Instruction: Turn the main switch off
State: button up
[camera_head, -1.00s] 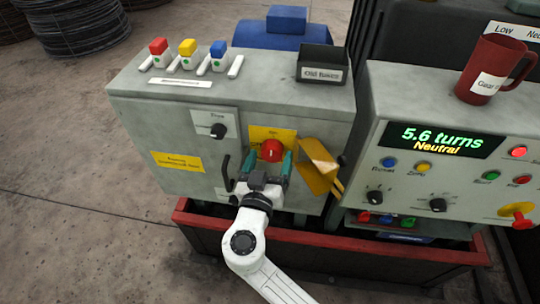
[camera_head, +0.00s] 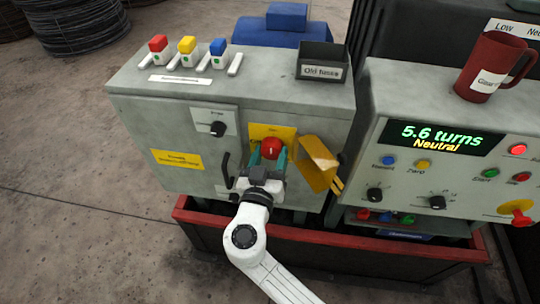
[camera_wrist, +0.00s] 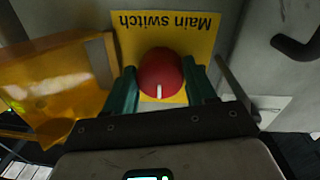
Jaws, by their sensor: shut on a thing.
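The main switch is a round red knob (camera_head: 271,148) on a yellow plate (camera_head: 284,132) on the front of the grey cabinet. In the wrist view the red knob (camera_wrist: 160,72) has a white mark at its lower edge, and the yellow plate (camera_wrist: 195,32) reads "Main switch" upside down. My gripper (camera_head: 268,157) has its two green fingers on either side of the knob, shut on it. The wrist view shows the fingertips (camera_wrist: 160,84) at its left and right sides. An orange flap (camera_head: 318,166) stands swung open right of the switch.
A black handle (camera_head: 226,170) and a small black knob (camera_head: 218,129) are left of the switch. A console (camera_head: 405,185) with a "5.6 turns Neutral" display stands to the right. Fuses and an "Old fuses" box (camera_head: 322,72) sit on top. A red rim (camera_head: 340,245) runs below.

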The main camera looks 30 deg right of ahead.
jog(key=shift+f+n+b, duration=0.1)
jog(key=shift+n+b, duration=0.2)
jog(key=shift+b, duration=0.05)
jog(key=shift+n+b, duration=0.7)
jog(key=shift+n, duration=0.4)
jog(key=n+b, duration=0.1)
jog(key=n, duration=0.4)
jog(key=shift+s+d, duration=0.1)
jog(key=n+t, duration=0.1)
jog(key=n, duration=0.5)
jog(key=shift+r, duration=0.2)
jog(key=n+p, duration=0.1)
jog(key=n, duration=0.3)
jog(key=shift+n+y+p, duration=0.3)
jog(key=shift+p, duration=0.05)
jog(key=shift+n, duration=0.3)
jog(key=o, duration=1)
jog(key=shift+o, duration=0.2)
jog(key=shift+s, duration=0.1)
